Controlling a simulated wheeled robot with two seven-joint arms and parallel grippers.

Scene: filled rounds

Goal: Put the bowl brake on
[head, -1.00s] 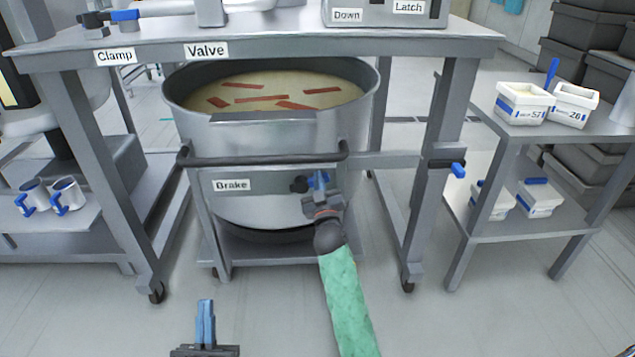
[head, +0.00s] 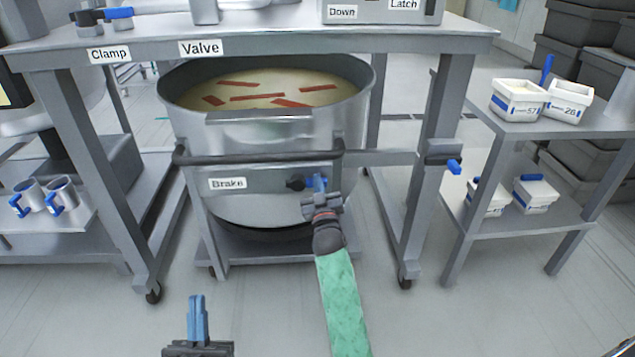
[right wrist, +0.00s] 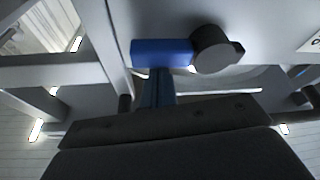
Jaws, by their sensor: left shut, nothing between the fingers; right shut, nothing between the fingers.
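The large steel bowl (head: 330,125) stands under the table on a wheeled frame. Its panel carries the Brake label (head: 227,184), with a dark round hub (head: 295,182) to the label's right. In the right wrist view the blue brake handle (right wrist: 160,52) sticks out sideways from the dark hub (right wrist: 212,48). My right gripper (head: 320,190) is shut and empty at the handle; its blue fingers (right wrist: 158,88) reach up to the handle's underside in the wrist view. Whether they touch, I cannot tell. My left gripper (head: 197,305) is shut and empty, low in front of the bowl.
The table (head: 250,40) above the bowl bears Clamp, Valve, Down and Latch labels. A latch with a blue tip (head: 454,166) is on its right leg. A side shelf (head: 545,128) at the right holds white tubs. Mugs (head: 60,193) stand at lower left. The floor in front is clear.

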